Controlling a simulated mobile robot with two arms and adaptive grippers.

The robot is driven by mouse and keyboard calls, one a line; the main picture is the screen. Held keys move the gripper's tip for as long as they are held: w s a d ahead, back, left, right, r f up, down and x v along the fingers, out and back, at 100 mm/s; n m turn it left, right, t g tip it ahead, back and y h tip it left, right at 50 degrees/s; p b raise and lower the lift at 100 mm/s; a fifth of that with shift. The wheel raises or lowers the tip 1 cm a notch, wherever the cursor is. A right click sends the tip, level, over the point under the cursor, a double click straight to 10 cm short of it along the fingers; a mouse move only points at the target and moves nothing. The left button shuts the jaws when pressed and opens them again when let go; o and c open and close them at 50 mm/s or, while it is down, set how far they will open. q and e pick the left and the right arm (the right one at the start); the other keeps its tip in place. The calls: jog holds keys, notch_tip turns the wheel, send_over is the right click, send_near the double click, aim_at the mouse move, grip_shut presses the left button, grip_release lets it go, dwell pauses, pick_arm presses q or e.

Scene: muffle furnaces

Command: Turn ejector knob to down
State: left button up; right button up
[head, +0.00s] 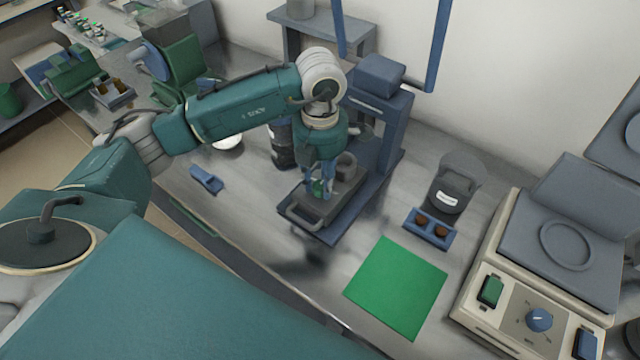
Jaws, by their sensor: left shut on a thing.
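My left gripper (319,192) points down over the grey and blue press (382,125) in the middle of the bench. Its fingers are shut on a small green part (318,187) at the press's dark base plate (318,208). The fingers cover most of this part, so I cannot tell its full shape, which way it is turned, or whether it is the ejector knob. A grey cylindrical piece (346,167) stands on the base just right of the fingers. My right gripper is not in view.
A green mat (397,287) lies right of the press. A blue tray with two brown pieces (431,228) and a dark grey labelled container (453,185) stand behind it. A cream device with a blue dial (539,319) is at right. A small blue item (206,180) lies left.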

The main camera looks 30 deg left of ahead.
aim_at(320, 185)
pick_arm(q)
jog(key=n+b, duration=0.1)
jog(key=n, duration=0.4)
jog(key=shift+w+n+b, duration=0.1)
jog(key=shift+n+b, duration=0.2)
jog(key=shift+b, duration=0.05)
jog(key=n, duration=0.4)
jog(key=shift+r+n+b, duration=0.1)
jog(key=shift+n+b, duration=0.2)
jog(key=shift+b, duration=0.1)
jog(key=o, duration=1.2)
jog(key=shift+c, duration=0.2)
notch_tip(320, 185, up, 12)
